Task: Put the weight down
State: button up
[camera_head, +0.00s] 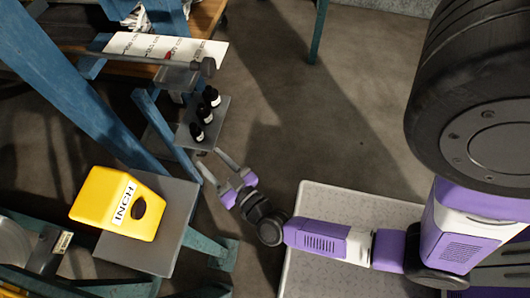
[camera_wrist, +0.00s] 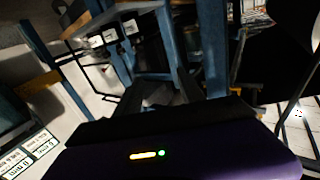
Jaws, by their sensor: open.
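No weight can be picked out for certain. A few small black objects with pale labels (camera_head: 205,114) stand close together on a small grey plate (camera_head: 187,140) in the head view; I cannot tell whether they are weights. A dark knob-like piece (camera_head: 208,66) sits at the end of a bar above them. My gripper (camera_head: 211,160) is open, with its two fingers apart and pointing up-left just below the small plate. Nothing shows between the fingers.
A yellow box marked INCH (camera_head: 92,200) rests on a wider grey plate (camera_head: 185,200) left of my gripper. Blue metal frame bars (camera_head: 60,70) cross the left side. A white labelled board (camera_head: 165,46) lies on a wooden top. Grey floor (camera_head: 350,120) is open at centre right.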

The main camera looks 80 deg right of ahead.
jog(key=s+a+r+n+y, duration=0.3)
jog(key=s+a+r+y, duration=0.1)
jog(key=s+r, duration=0.4)
jog(key=s+a+r+n+y, duration=0.4)
jog(key=s+a+r+y, duration=0.1)
jog(key=s+r, duration=0.4)
jog(key=shift+s+a+r+y, duration=0.25)
jog(key=shift+s+a+y, duration=0.1)
jog(key=shift+s, duration=0.1)
notch_tip(320, 180, up, 16)
jog(key=p, duration=1.6)
